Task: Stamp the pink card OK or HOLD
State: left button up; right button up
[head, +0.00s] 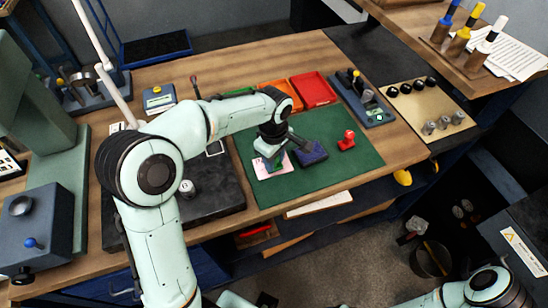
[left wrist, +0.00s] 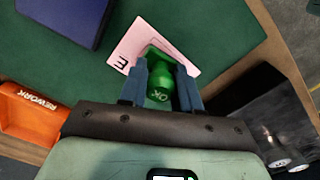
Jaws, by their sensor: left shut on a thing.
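The pink card (head: 263,173) lies on the green mat (head: 243,141); it also shows in the left wrist view (left wrist: 132,42), partly covered. My left gripper (head: 273,152) is shut on the green OK stamp (left wrist: 161,82), whose handle top reads OK. The stamp's foot is over the card; I cannot tell whether it touches. A dark blue ink pad (head: 313,155) lies right of the card and shows in the left wrist view (left wrist: 62,18). A red stamp (head: 347,140) stands farther right on the mat. My right gripper is out of view.
Red (head: 314,90) and orange (head: 277,97) trays line the mat's far side. The orange one reads REWORK in the left wrist view (left wrist: 28,113). A dark block (head: 211,188) lies left of the mat. The mat's right front is clear.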

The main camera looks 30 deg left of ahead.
pick_arm(q)
jog(key=shift+r+p, duration=0.8)
jog(key=shift+r, duration=0.7)
jog(key=shift+r+p, duration=0.95)
jog(key=shift+r, duration=1.1)
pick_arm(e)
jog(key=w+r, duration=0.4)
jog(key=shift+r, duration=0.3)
pick_arm(q)
jog(key=shift+f, duration=0.1)
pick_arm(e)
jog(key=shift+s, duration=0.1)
pick_arm(q)
jog(key=shift+w, duration=0.1)
